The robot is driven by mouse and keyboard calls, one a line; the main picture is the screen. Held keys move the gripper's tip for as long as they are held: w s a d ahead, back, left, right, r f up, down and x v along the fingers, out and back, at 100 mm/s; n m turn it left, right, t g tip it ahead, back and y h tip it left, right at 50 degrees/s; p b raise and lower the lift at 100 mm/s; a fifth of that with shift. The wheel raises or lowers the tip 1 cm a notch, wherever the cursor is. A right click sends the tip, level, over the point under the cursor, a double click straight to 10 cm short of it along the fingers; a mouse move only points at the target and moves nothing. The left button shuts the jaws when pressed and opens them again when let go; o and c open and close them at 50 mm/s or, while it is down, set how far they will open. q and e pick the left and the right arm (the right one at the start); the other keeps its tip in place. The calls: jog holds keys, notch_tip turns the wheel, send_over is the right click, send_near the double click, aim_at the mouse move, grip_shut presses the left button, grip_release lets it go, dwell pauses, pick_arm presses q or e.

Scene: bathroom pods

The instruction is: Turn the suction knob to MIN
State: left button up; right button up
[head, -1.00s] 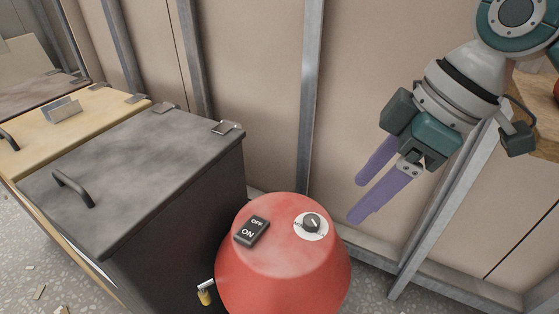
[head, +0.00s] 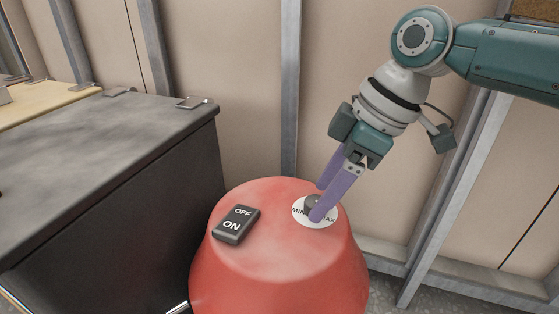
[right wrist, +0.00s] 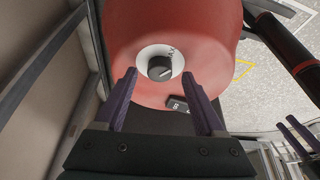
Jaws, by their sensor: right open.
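The suction knob (head: 311,201) is a small dark dial on a white round plate, marked MIN at left and MAX at right, on top of the red vacuum body (head: 270,250). My right gripper (head: 318,202) is open, its purple fingers pointing down at the knob and partly covering it. In the right wrist view the knob (right wrist: 160,66) shows between and just beyond the fingertips (right wrist: 159,74); contact cannot be told. Its pointer setting is unclear. In that view, purple fingers at the right edge appear to be my left gripper (right wrist: 295,132); their opening is unclear.
A black OFF/ON switch (head: 236,224) sits left of the knob on the vacuum. A dark-topped cabinet (head: 100,165) stands to the left. A wall with metal studs (head: 289,90) rises close behind. A dark tube (right wrist: 290,50) shows in the right wrist view.

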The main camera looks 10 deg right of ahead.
jog(key=shift+w+a+f, duration=0.1)
jog(key=shift+a+f, duration=0.05)
jog(key=shift+f, duration=0.4)
jog(key=shift+c, duration=0.2)
grip_shut()
